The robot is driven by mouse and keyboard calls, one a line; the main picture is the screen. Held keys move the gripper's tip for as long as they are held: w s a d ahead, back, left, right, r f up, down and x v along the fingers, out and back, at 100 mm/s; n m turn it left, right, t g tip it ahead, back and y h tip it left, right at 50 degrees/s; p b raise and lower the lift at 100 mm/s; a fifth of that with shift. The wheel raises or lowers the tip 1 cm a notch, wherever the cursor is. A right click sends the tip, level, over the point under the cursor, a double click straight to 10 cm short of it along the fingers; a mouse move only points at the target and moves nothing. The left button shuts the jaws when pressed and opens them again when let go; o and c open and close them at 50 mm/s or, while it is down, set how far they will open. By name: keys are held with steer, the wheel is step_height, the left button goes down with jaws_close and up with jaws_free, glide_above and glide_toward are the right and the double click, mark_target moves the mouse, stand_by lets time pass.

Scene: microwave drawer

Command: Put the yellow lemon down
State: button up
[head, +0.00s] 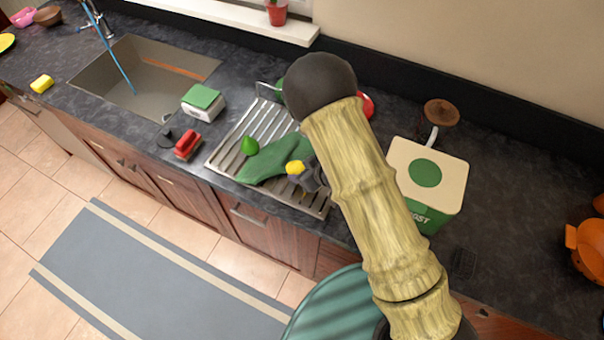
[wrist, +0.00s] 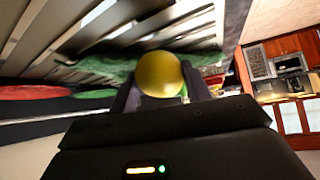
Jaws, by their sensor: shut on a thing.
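The yellow lemon (head: 295,168) is in my gripper (head: 304,178), over the right part of the metal drying rack in the head view. In the wrist view the lemon (wrist: 160,74) sits between the two dark fingers of my gripper (wrist: 160,84), which are shut on it. A green cloth (head: 270,166) lies on the rack (head: 222,158) just left of the lemon. I cannot tell whether the lemon touches the cloth or the rack. My arm hides part of the rack's right side.
A green avocado-like fruit (head: 250,146) lies on the rack. A red brush (head: 188,146) and a white-green box (head: 202,102) stand left of it, near the sink (head: 140,75). A compost bin (head: 428,175) stands to the right. A red thing (head: 367,104) shows behind my arm.

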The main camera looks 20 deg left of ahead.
steer(key=shift+f+p, duration=0.3)
steer(key=shift+f, duration=0.95)
steer(key=shift+f, duration=0.1)
steer(key=o, duration=1.1)
steer(key=b+v, duration=0.3)
steer(key=v, duration=0.9)
